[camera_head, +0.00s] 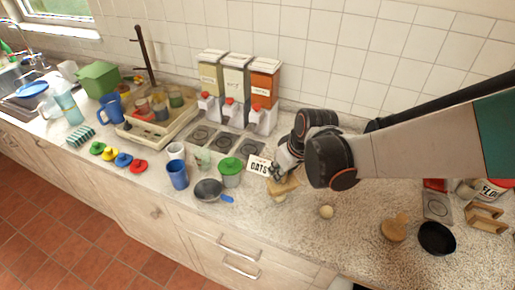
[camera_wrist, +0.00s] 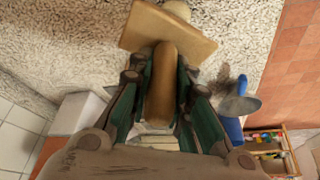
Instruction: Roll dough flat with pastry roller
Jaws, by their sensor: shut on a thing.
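My gripper (camera_wrist: 163,85) is shut on the brown handle of a wooden tool, which looks like the pastry roller (camera_wrist: 165,28). Its wide tan head points away from my fingers. In the head view my gripper (camera_head: 277,172) holds the roller (camera_head: 285,186) just over the counter, beside the OATS card. A pale rounded thing (camera_head: 279,198) shows at the roller's lower edge; I cannot tell if it is dough or part of the tool. A pale dough ball (camera_head: 326,211) lies apart to the right on bare counter.
A small pan (camera_head: 208,190) with a blue handle and a green-lidded pot (camera_head: 231,172) stand close left. Dispensers (camera_head: 236,85) are behind. A wooden tool (camera_head: 393,228) and a black pan (camera_head: 436,238) are at right. Counter around the dough ball is clear.

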